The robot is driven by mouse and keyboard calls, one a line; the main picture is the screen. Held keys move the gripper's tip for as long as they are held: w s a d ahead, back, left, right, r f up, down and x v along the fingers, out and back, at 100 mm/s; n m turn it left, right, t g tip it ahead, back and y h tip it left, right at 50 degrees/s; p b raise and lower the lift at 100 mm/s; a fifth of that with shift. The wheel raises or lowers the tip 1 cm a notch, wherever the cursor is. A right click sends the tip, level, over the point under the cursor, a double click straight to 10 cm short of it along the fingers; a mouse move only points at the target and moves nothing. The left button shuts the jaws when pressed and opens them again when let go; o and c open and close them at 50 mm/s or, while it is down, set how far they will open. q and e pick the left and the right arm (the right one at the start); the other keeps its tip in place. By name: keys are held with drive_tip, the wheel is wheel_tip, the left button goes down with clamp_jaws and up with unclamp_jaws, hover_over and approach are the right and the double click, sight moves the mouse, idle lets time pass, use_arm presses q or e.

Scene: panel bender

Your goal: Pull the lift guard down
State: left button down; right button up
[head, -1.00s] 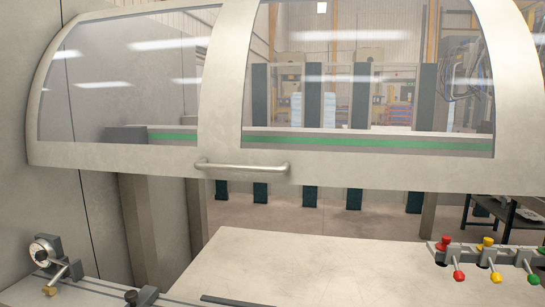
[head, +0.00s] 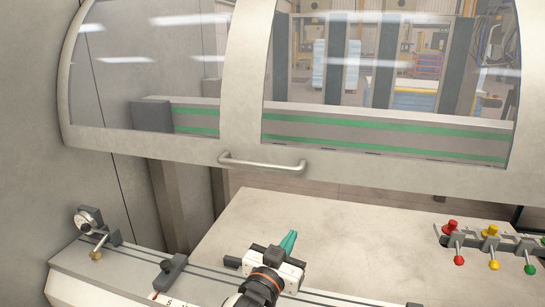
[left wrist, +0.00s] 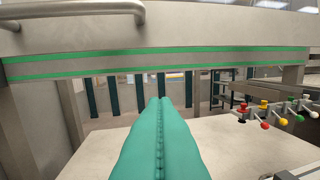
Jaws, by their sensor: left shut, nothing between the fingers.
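The lift guard (head: 240,130) is a pale metal frame with two curved clear windows, raised above the work table. Its metal bar handle (head: 262,165) runs along the lower edge near the middle; it also shows at the top left of the left wrist view (left wrist: 85,14). My left gripper (head: 289,241) is below the handle and slightly right of it, over the table's front part. Its green fingers are together and empty, apart from the handle. They also fill the middle of the left wrist view (left wrist: 160,140). My right gripper is not in view.
The pale work table (head: 340,235) is clear in the middle. Levers with red, yellow and green knobs (head: 490,245) stand at its right. A dial device (head: 92,225) sits at the left end of the front rail. A grey wall rises at left.

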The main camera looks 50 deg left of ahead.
use_arm(q)
drive_tip(key=s+a+r+n+t+y, duration=0.1)
drive_tip(key=s+a+r+t+y, duration=0.15)
drive_tip(key=r, duration=0.25)
drive_tip(key=s+a+r+n+t+y, duration=0.1)
drive_tip(key=a+r+y, duration=0.15)
drive_tip(key=r, duration=0.35)
wheel_tip(320, 180, up, 6)
drive_tip(key=p, duration=0.2)
hover_over(272, 169)
drive_tip(key=s+d, duration=0.2)
drive_tip(key=shift+y, duration=0.3)
drive_tip(key=shift+w+a+f, duration=0.1)
drive_tip(key=shift+w+f, duration=0.1)
drive_tip(key=shift+f, duration=0.95)
drive_tip(key=shift+w+a+f, duration=0.1)
drive_tip(key=shift+w+f, duration=0.05)
drive_tip(key=shift+f, duration=1)
drive_tip(key=shift+f, duration=0.15)
